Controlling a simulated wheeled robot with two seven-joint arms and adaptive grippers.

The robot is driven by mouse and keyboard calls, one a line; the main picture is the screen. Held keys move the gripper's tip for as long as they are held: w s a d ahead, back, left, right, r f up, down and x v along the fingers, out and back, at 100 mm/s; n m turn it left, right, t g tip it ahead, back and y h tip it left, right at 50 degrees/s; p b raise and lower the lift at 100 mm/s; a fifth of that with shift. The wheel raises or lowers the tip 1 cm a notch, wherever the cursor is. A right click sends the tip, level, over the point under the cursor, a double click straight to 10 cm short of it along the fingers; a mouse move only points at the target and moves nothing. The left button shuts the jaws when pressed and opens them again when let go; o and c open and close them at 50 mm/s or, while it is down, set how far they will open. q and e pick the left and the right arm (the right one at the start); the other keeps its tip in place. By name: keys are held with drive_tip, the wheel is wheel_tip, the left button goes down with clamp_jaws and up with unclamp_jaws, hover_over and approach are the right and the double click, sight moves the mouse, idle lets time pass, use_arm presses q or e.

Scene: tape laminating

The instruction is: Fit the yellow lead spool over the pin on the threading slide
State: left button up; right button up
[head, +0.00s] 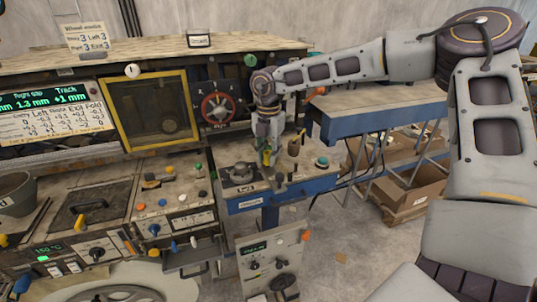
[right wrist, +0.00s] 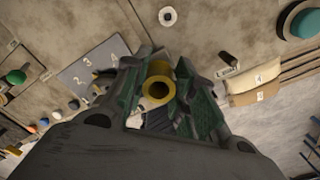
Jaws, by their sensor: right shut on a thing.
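My right gripper (head: 267,158) hangs over the blue-edged bench in the middle of the head view, its arm coming in from the right. In the right wrist view my right gripper (right wrist: 158,85) is shut on the yellow spool (right wrist: 158,90). In the head view the spool is too small to make out for sure between the fingers. A short dark post (right wrist: 228,58) stands on the bench apart from the spool; I cannot tell whether it is the slide's pin. My left gripper is not in view.
A teal button (head: 321,162) and a metal fixture (head: 240,173) stand on the bench beside my right gripper. The machine with a yellow-framed window (head: 150,110) and red handwheel (head: 218,107) rises behind. Wrapped packets (right wrist: 255,85) and a numbered plate (right wrist: 85,70) show in the wrist view.

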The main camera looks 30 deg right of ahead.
drive_tip(key=shift+f, duration=0.2)
idle(0.4)
drive_tip(key=o, duration=0.9)
drive_tip(key=shift+c, duration=0.2)
drive_tip(key=shift+r, duration=0.15)
wheel_tip(320, 180, up, 12)
drive_tip(key=shift+f, duration=0.2)
idle(1.2)
